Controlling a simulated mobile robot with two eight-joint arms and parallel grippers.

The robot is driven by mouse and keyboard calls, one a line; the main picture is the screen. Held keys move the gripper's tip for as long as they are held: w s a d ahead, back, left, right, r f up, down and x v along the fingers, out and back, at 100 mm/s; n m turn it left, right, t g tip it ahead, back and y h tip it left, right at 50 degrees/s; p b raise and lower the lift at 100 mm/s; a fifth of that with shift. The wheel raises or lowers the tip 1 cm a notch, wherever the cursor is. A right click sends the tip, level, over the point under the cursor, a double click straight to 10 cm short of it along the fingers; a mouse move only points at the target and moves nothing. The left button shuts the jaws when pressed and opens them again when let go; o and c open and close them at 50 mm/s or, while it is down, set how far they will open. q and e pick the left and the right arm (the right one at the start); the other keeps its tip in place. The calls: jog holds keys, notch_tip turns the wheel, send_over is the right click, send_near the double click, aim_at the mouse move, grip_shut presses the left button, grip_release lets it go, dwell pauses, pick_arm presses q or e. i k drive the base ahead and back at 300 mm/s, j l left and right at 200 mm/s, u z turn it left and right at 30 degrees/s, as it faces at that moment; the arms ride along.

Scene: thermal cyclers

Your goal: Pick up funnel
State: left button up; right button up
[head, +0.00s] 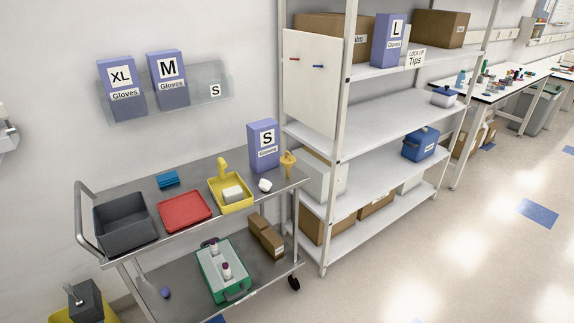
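A small yellow object that looks like the funnel (288,164) is at the right end of the metal cart's top shelf, beside the purple S gloves box (263,146). Neither of my grippers shows in the head view.
The cart (137,252) also carries a dark grey bin (125,222), a red tray (185,208), a yellow tray (236,206) and a crumpled white item (265,185). A shelving unit (395,127) stands right of it. Open floor (430,245) lies in front.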

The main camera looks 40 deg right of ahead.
aim_at(287, 160)
jog(key=i+l+z, duration=0.2)
jog(key=i+l, duration=0.25)
jog(key=i+l+z, duration=0.25)
jog(key=i, duration=0.3)
jog(key=i+l+z, duration=0.2)
jog(key=i+l, duration=0.15)
jog(key=i, duration=0.15)
